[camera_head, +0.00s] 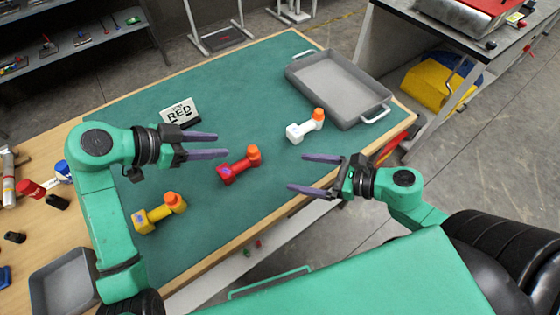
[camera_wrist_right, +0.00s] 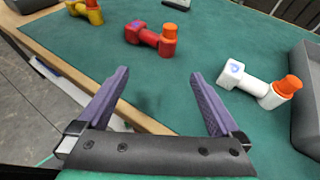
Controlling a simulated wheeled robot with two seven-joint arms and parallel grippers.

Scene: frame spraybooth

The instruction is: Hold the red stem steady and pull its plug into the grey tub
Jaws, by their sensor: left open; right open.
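The red stem (camera_head: 236,168) lies on the green mat in the middle of the table, with its orange plug (camera_head: 254,153) at its right end. It also shows in the right wrist view (camera_wrist_right: 148,37), with the orange plug (camera_wrist_right: 169,31) on the right. The grey tub (camera_head: 340,88) stands at the back right of the mat and looks empty. My left gripper (camera_head: 222,145) is open, left of and a little above the stem. My right gripper (camera_head: 298,173) is open and empty, to the right of the stem. Neither gripper touches the stem.
A white stem (camera_head: 299,131) with an orange plug lies near the tub. A yellow stem (camera_head: 155,216) with an orange plug lies at the front left. A "RED" sign (camera_head: 180,112) stands behind my left gripper. Another grey tray (camera_head: 64,284) sits at the lower left.

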